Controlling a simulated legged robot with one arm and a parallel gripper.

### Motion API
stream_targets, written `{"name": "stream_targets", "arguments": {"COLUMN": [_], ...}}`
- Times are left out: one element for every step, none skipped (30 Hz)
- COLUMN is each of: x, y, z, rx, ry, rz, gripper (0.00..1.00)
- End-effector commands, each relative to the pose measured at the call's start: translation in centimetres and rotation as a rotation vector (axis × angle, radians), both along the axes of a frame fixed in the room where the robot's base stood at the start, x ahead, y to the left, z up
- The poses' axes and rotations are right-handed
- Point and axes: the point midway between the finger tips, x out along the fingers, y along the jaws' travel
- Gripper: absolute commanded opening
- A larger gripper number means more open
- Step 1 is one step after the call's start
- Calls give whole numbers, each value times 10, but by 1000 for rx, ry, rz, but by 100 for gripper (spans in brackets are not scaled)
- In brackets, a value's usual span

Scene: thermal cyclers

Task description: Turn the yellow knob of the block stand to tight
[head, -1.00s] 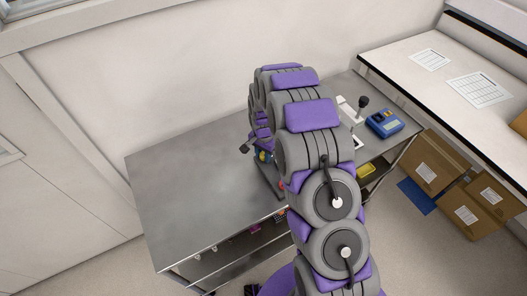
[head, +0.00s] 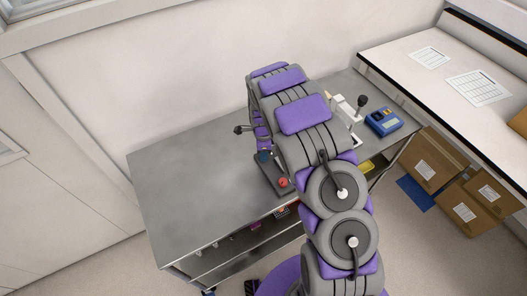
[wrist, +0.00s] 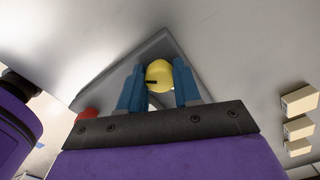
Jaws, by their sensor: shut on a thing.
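The yellow knob (wrist: 160,74) sits between the two blue fingers of my gripper (wrist: 159,80) in the wrist view, with a short dark mark on its lower left side. My gripper is shut on it. The block stand (wrist: 108,77) shows as a grey angled plate behind the fingers. A red knob (wrist: 87,114) is at its lower left, partly hidden by my gripper. In the head view the stand (head: 268,176) is on the metal cart with the red knob (head: 283,182) at its near end. My arm hides the yellow knob there.
The metal cart top (head: 195,185) is clear to the left of the stand. A blue device (head: 384,121) and a white device with a black-knobbed lever (head: 348,110) stand to the right, beyond my arm. A white bench (head: 440,80) and cardboard boxes (head: 435,160) are further right.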

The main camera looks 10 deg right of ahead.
Motion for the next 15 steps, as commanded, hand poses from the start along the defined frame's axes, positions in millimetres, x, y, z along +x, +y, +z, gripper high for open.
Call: {"name": "stream_targets", "arguments": {"x": [1,1,1,1,1,2,2,2,2,2,2,2,2,2,2], "y": [0,0,0,1,1,1,1,1,1,1,1,0,0,0,1], "z": [0,0,0,0,0,0,0,0,0,0,0,1,1,1,1], "rx": [0,1,0,0,0,0,0,0,0,0,0,0,0,0,1], "ry": [-3,-3,-3,-3,-3,-3,-3,-4,-4,-4,-4,-4,-4,-4,-4], "rz": [-29,-48,-71,-87,-102,-120,-132,-144,-156,-165,-174,-182,-188,-193,-198], "gripper": [2,2,2,2,2,2,2,2,2,2,2,2,2,2,2]}}
